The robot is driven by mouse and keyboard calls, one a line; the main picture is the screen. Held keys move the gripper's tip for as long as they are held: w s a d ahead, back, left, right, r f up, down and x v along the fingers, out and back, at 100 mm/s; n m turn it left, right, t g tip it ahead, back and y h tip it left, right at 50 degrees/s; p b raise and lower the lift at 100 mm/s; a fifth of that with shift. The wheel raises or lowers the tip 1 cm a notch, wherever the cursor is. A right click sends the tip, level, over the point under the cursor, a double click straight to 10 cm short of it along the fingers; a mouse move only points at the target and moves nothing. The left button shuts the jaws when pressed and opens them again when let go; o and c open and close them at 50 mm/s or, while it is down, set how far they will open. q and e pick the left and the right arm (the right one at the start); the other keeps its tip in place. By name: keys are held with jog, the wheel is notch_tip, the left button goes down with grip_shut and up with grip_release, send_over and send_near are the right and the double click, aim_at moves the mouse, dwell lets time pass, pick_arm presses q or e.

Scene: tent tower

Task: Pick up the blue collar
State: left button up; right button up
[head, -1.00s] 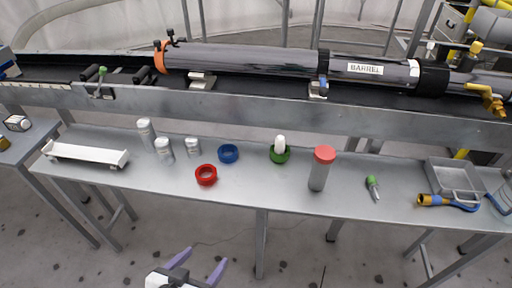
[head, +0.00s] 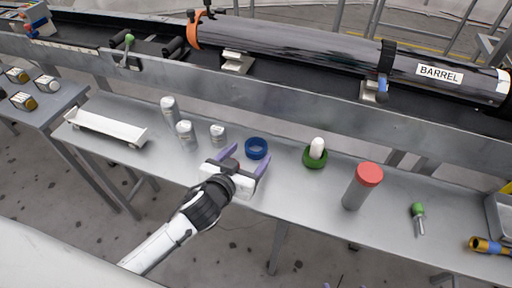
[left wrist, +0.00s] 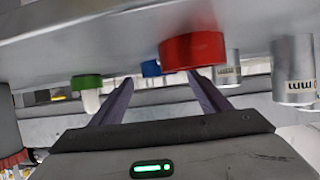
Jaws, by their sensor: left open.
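The blue collar (head: 256,148) is a short open ring standing on the grey bench (head: 300,200). It also shows in the left wrist view (left wrist: 151,68), partly behind the red collar (left wrist: 193,50), where the scene appears upside down. My left gripper (head: 247,160) is open and empty at the bench's front edge, its purple fingers pointing towards the blue collar. In the left wrist view the blue collar shows between and beyond the fingers. The red collar is hidden by my gripper in the head view.
Grey-white cylinders (head: 186,134) stand left of the blue collar. A green ring with a white peg (head: 315,153) and a red-capped tube (head: 363,186) stand to its right. A white tray (head: 108,128) lies at far left. The barrel rail (head: 300,112) runs behind.

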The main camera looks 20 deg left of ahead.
aim_at(259, 143)
pick_arm(q)
jog(key=x, duration=0.3)
jog(key=shift+w+d+f, duration=0.1)
jog(key=shift+w, duration=0.25)
jog(key=c, duration=1.2)
